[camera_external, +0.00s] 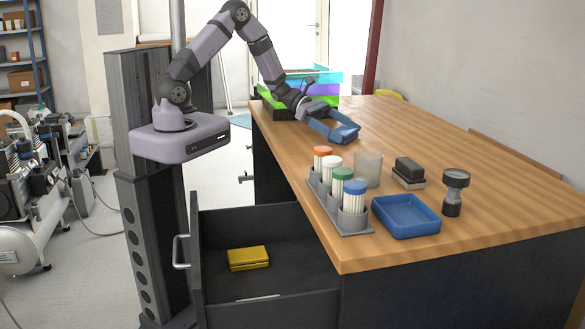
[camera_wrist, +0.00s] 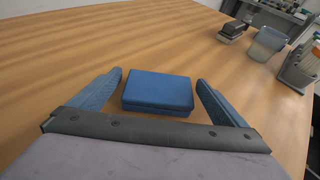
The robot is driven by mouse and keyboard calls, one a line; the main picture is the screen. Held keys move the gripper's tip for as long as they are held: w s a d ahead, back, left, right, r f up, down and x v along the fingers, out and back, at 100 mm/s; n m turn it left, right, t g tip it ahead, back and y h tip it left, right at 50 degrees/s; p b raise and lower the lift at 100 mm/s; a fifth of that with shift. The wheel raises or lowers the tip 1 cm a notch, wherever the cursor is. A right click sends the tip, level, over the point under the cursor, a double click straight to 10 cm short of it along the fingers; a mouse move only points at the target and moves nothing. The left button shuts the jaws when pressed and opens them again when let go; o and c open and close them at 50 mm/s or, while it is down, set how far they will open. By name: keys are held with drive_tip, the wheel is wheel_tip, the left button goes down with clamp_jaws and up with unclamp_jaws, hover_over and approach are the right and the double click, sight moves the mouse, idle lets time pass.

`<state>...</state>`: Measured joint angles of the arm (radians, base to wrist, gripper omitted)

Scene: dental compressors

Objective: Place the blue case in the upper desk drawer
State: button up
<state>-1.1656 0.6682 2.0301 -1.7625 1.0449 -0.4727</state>
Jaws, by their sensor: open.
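The blue case (camera_wrist: 158,90) is a flat, closed box lying on the wooden desk. In the wrist view it lies between the two blue fingers of my gripper (camera_wrist: 160,79), with a gap on each side. My gripper is open. In the external view my gripper (camera_external: 332,124) is low over the far part of the desk, and the case (camera_external: 347,133) is partly hidden by the fingers. An open desk drawer (camera_external: 290,277) stands out at the near left side of the desk, with a yellow case (camera_external: 248,258) inside.
A grey rack (camera_external: 352,223) of tubes with coloured caps stands near the desk's left edge. A blue tray (camera_external: 406,216), clear beaker (camera_external: 368,167), dark stacked block (camera_external: 408,173) and black stand (camera_external: 454,191) are close by. Coloured trays (camera_external: 322,89) are stacked behind my gripper.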

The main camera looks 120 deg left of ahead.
drive_tip(key=shift+r, duration=0.25)
drive_tip(key=shift+s, duration=0.3)
drive_tip(key=shift+o, duration=0.5)
drive_tip(key=b+v, duration=0.1)
drive_tip(key=v, duration=1)
drive_tip(key=shift+s+r, duration=0.15)
drive_tip(key=w+r+b, duration=0.2)
drive_tip(key=w+r, duration=0.1)
drive_tip(key=r, duration=0.3)
approach(343, 130)
drive_tip(key=shift+d+x, duration=0.2)
drive_tip(key=shift+x, duration=1.6)
drive_tip(key=shift+w+f, duration=0.1)
drive_tip(key=shift+w, duration=0.2)
